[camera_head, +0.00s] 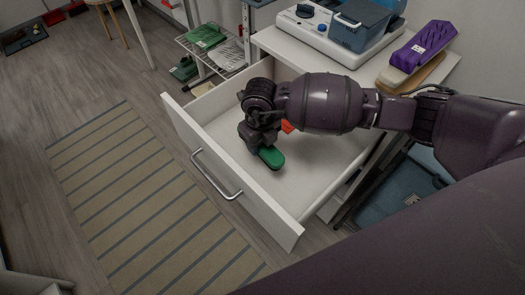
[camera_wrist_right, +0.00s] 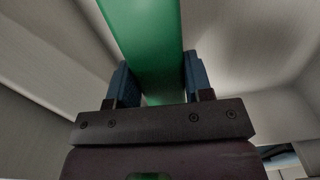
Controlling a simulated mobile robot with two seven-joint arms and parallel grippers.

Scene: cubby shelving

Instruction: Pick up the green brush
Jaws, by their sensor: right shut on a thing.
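The green brush (camera_head: 269,157) is inside the open white drawer (camera_head: 290,185), partly hidden by my right gripper. My right gripper (camera_head: 257,143) reaches down into the drawer from the right, over the brush. In the right wrist view the green brush (camera_wrist_right: 145,45) runs between the two blue-grey fingers of my right gripper (camera_wrist_right: 155,85), which are shut on it. Whether the brush touches the drawer floor I cannot tell. My left gripper does not show.
An orange-red item (camera_head: 287,127) lies in the drawer behind my arm. The drawer front with its handle (camera_head: 215,178) stands out over the floor. A blue-and-white device (camera_head: 340,32) and a purple item (camera_head: 424,45) are on the top surface. A striped rug (camera_head: 150,205) lies at left.

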